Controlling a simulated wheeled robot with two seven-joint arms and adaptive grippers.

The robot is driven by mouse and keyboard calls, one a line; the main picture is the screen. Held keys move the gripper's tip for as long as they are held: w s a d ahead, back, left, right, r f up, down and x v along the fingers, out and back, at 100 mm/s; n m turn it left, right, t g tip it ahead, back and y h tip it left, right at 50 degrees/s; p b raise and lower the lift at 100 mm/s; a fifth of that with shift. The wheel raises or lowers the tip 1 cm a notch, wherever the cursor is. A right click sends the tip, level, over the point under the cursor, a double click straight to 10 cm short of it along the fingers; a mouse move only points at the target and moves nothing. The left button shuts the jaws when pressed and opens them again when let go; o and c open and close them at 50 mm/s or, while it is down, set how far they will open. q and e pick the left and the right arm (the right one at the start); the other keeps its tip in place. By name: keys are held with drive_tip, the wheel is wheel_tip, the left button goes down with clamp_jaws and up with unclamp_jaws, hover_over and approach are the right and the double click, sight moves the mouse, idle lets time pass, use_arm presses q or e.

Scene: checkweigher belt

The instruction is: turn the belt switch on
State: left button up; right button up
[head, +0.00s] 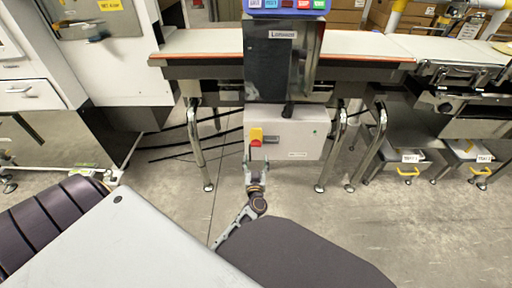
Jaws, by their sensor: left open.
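The belt switch (256,136), a yellow plate with a red part at its lower left, sits on the front left of a white control box (305,134) under the conveyor. Its exact knob angle is too small to tell. My left gripper (257,161) is just below the switch in the head view, pointing up toward it with its fingers apart and nothing between them. I cannot tell whether a fingertip touches the box. My right gripper is not in view.
The conveyor belt (205,42) runs above the box, with a dark display column (268,68) in front of it. Steel legs (199,150) stand on both sides. Black cables (175,150) run at left. Yellow-handled bins (405,170) stand at right. The floor in front is mostly clear.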

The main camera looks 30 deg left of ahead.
sight(256, 144)
use_arm(q)
drive_tip(key=shift+b+x, duration=1.9)
drive_tip(key=shift+x, duration=3.35)
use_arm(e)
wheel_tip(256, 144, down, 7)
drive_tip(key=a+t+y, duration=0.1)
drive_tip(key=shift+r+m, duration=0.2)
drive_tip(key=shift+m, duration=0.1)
use_arm(q)
drive_tip(key=c, duration=1.5)
drive_tip(key=shift+o, duration=0.2)
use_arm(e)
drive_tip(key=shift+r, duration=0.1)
